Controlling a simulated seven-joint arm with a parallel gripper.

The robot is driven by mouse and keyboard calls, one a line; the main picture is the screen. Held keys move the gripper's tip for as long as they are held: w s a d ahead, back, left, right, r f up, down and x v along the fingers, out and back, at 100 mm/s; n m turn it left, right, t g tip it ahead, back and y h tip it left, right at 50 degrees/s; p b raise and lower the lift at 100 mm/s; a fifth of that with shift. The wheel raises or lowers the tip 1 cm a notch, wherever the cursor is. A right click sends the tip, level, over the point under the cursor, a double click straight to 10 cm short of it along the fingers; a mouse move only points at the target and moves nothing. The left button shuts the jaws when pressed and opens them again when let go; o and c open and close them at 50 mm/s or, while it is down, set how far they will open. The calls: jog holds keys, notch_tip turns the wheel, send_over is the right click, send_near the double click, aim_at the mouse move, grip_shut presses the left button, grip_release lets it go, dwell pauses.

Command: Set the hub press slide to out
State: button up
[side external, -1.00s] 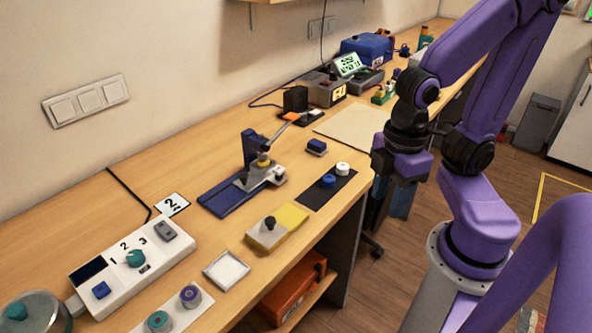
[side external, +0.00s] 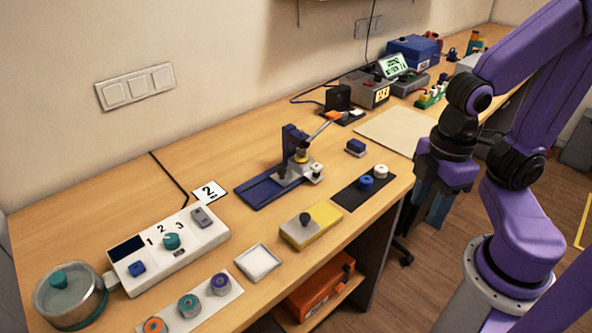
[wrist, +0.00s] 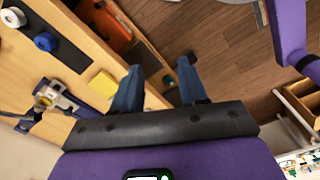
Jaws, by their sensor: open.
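The hub press (side external: 291,165) stands on the bench, with a dark blue upright, a raised lever with an orange end and a long blue base rail (side external: 262,192). Its grey slide (side external: 292,177) sits at the right part of the rail, under the column, and the rail's left part is bare. In the wrist view the press (wrist: 50,98) is at the left, partly cut off. My gripper (side external: 435,208) is open and empty, off the bench's front edge, to the right of the press. In the wrist view its blue fingers (wrist: 160,72) are apart over the floor.
A black mat (side external: 350,195) with a blue and a white knob lies between the press and my gripper. A yellow and grey block (side external: 311,225) with a black knob is in front. A switch box (side external: 170,248) and pot (side external: 72,296) stand left. A grey-blue block (side external: 355,148) sits behind the mat.

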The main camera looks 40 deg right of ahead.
jog(key=shift+o, duration=0.3)
jog(key=shift+o, duration=0.6)
notch_tip(320, 180, up, 3)
jog(key=m, duration=0.2)
send_over(281, 169)
notch_tip(281, 169, down, 17)
jog(key=shift+r, duration=0.1)
